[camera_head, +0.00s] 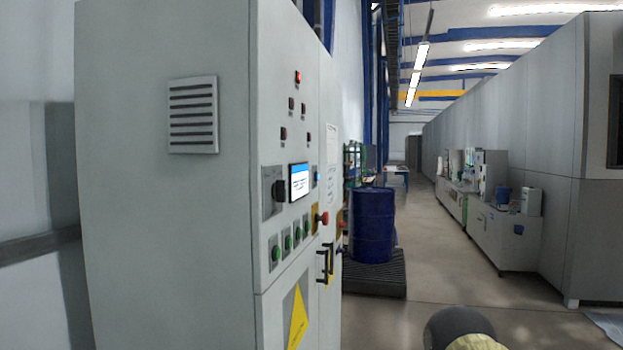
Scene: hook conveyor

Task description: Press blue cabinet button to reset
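A tall grey control cabinet (165,230) fills the left half of the head view, its control face turned to the right and seen at a steep angle. A small blue button (316,176) sits on that face, just right of a lit blue and white screen (299,182). Green buttons (288,242) run in a row below the screen, and a red mushroom button (322,218) is to their right. A red lamp (298,77) glows near the top. A dark rounded part with a yellowish piece, likely my arm, shows at the bottom edge. My gripper's fingers are not visible.
Black door handles (325,262) stick out from the cabinet face. A blue barrel (372,225) stands on a dark pallet (375,280) beyond the cabinet. Grey counters (505,238) line the right wall. The floor between is clear.

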